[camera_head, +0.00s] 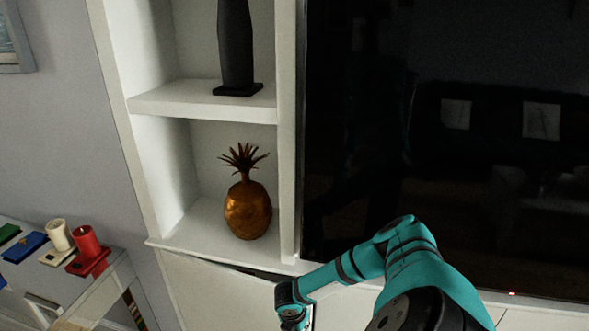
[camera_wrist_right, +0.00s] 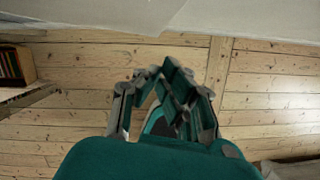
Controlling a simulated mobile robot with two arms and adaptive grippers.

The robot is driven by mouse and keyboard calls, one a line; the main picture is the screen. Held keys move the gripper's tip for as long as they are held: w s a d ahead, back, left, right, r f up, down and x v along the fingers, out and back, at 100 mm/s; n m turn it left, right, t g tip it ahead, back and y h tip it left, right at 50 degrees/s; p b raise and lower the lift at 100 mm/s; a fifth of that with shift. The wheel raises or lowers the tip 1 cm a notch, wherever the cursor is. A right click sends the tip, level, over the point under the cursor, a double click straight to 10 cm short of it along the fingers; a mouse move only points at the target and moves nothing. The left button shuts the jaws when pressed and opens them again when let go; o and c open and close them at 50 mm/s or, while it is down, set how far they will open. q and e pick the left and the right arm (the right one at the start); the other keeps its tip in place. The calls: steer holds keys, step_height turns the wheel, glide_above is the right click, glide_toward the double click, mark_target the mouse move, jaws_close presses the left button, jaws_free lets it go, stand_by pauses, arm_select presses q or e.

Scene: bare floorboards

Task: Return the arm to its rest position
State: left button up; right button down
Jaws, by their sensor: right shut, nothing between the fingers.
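My right arm comes into the head view from the lower right, bent at the elbow, with its wrist end in front of the white cabinet door (camera_head: 215,295). The gripper itself is mostly cut off by the bottom edge there. In the right wrist view my right gripper (camera_wrist_right: 165,85) is shut and empty, its fingers drawn together above the floorboards (camera_wrist_right: 70,125). My left gripper is in neither view.
A white shelf unit (camera_head: 200,105) holds a golden pineapple (camera_head: 248,210) and a dark vase (camera_head: 236,50). A large black screen (camera_head: 440,130) is behind my right arm. A side table (camera_head: 95,290) at left carries a red cup (camera_head: 86,242) and a cream cup (camera_head: 58,235).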

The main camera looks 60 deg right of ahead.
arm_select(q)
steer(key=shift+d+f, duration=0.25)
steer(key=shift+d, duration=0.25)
arm_select(e)
steer(key=v, duration=0.5)
steer(key=shift+s+d+r, duration=0.15)
steer(key=shift+r, duration=0.3)
